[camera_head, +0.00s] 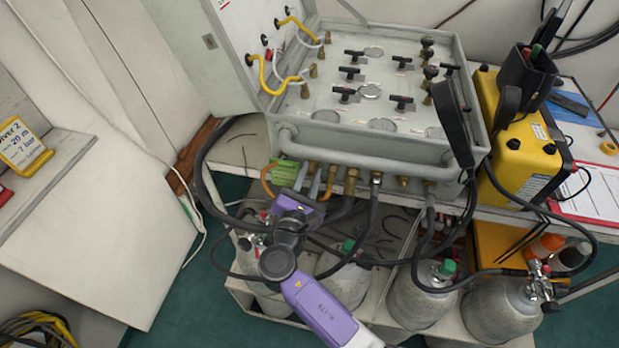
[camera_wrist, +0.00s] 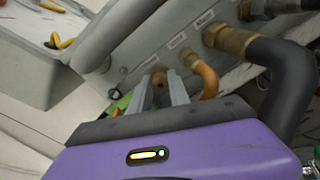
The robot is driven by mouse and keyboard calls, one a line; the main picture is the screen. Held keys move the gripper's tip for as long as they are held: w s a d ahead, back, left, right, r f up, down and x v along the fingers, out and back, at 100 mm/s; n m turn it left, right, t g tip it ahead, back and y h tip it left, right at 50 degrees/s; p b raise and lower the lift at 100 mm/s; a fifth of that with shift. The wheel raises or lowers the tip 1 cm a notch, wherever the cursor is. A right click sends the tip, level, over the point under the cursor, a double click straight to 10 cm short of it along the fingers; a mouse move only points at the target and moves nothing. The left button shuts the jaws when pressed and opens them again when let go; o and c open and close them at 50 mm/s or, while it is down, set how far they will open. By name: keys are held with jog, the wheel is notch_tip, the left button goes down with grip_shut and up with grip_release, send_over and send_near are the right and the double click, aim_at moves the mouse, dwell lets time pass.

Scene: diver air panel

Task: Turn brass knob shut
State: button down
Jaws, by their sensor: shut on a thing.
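My gripper (camera_head: 316,180) reaches up from below to the front face of the grey air panel (camera_head: 385,150), its two light metal fingers at the row of brass fittings. In the wrist view the fingertips (camera_wrist: 159,84) are closed around a small brass knob (camera_wrist: 160,76) on the panel's lower face, one finger on each side. The fingers and my purple hand hide part of the knob. In the head view the knob is mostly hidden by the fingers. I cannot tell how far it is turned.
An orange hose (camera_wrist: 206,80) and a thick black hose on a brass fitting (camera_wrist: 228,40) sit just right of the knob. A green tag (camera_head: 285,173) hangs at left. Grey cylinders (camera_head: 420,295) with hoses stand below. A yellow case (camera_head: 515,150) is at right.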

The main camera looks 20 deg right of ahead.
jog(key=m+b, duration=0.3)
jog(key=m, duration=0.1)
jog(key=m+b, duration=0.2)
jog(key=shift+f+b, duration=0.3)
jog(key=shift+b, duration=0.05)
jog(key=m+b, duration=0.4)
jog(key=m, duration=0.1)
jog(key=shift+r, duration=0.1)
jog(key=c, duration=1.5)
grip_release()
jog(key=shift+r, duration=0.1)
jog(key=v, duration=0.7)
jog(key=shift+s+a+b, duration=0.15)
jog(key=shift+s+b, duration=0.2)
jog(key=shift+s, duration=0.05)
jog(key=shift+w+a, duration=0.1)
